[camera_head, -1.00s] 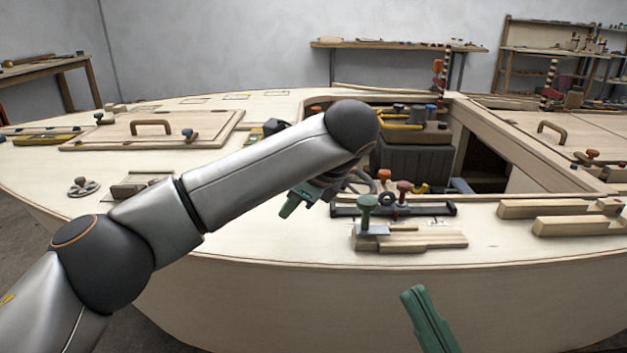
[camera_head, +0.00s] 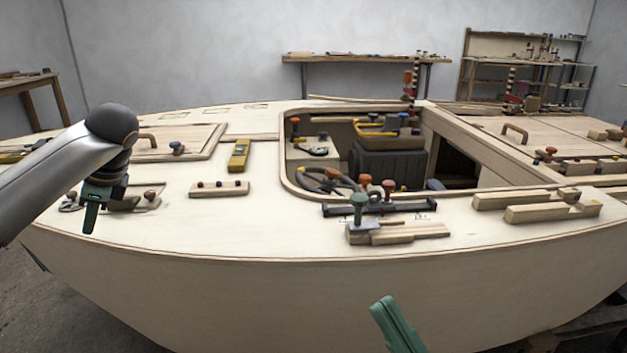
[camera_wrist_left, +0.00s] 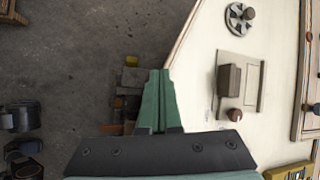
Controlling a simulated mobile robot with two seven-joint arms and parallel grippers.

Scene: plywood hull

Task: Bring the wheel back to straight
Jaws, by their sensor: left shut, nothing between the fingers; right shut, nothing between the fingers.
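A dark steering wheel (camera_head: 347,182) with spokes sits at the near left corner of the cockpit opening in the head view. Its lower part is partly hidden by the deck edge and a black rail. A smaller grey handwheel (camera_head: 68,204) lies on the left deck, partly behind my left gripper; it also shows in the left wrist view (camera_wrist_left: 238,20). My left gripper (camera_head: 90,220) is shut and empty, pointing down near the deck's left edge, far from the steering wheel. My right gripper (camera_head: 384,306) is shut and empty, low in front of the hull.
A green-knobbed clamp (camera_head: 358,208) and wooden blocks (camera_head: 412,231) stand on the deck before the cockpit. A yellow tool (camera_head: 239,155) and a strip with dark knobs (camera_head: 219,188) lie left of the cockpit. The near left deck is mostly clear.

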